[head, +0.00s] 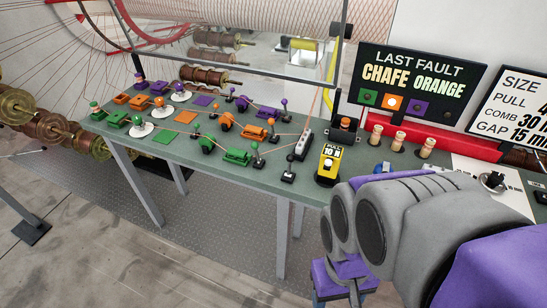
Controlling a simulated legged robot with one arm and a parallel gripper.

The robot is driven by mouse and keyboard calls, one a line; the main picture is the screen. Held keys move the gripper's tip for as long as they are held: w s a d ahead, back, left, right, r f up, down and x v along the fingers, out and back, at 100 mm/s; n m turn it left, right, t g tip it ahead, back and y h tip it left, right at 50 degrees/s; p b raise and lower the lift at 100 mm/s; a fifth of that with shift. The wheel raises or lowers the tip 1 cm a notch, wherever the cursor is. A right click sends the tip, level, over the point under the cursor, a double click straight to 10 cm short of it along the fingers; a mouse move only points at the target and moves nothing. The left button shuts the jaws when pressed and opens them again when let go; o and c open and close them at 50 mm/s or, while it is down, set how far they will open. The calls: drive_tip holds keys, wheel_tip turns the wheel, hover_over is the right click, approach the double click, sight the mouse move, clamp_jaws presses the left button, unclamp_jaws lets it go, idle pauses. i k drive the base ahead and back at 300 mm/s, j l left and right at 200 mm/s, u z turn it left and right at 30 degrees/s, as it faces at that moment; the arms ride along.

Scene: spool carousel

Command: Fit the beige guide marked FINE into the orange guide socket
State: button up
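Several beige guides stand upright in a row at the bench's back right: a left one (376,135), a middle one (398,142) and a right one (427,147). Their markings are too small to read, so I cannot tell which is FINE. Orange parts sit on the bench, among them an orange square (186,118) and an orange block (253,132); I cannot tell which is the guide socket. My grey and purple arm fills the lower right. Its lower end, with my gripper (345,280), is in front of the bench, apart from the guides. Its finger opening and any held thing are unclear.
The grey-green bench (300,180) carries green, purple and orange parts, thin lines and small levers. A yellow PULL gauge (329,163) stands near its front edge. A black sign (420,85) reads LAST FAULT CHAFE ORANGE. The floor (150,265) in front is clear.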

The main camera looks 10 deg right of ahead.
sight(524, 187)
drive_tip(key=z, duration=1.3)
drive_tip(key=i+j+z, duration=0.25)
drive_tip(key=i+z, duration=0.15)
drive_tip(key=i+j+z, duration=0.45)
drive_tip(key=k+l, duration=0.05)
drive_tip(key=k, duration=0.05)
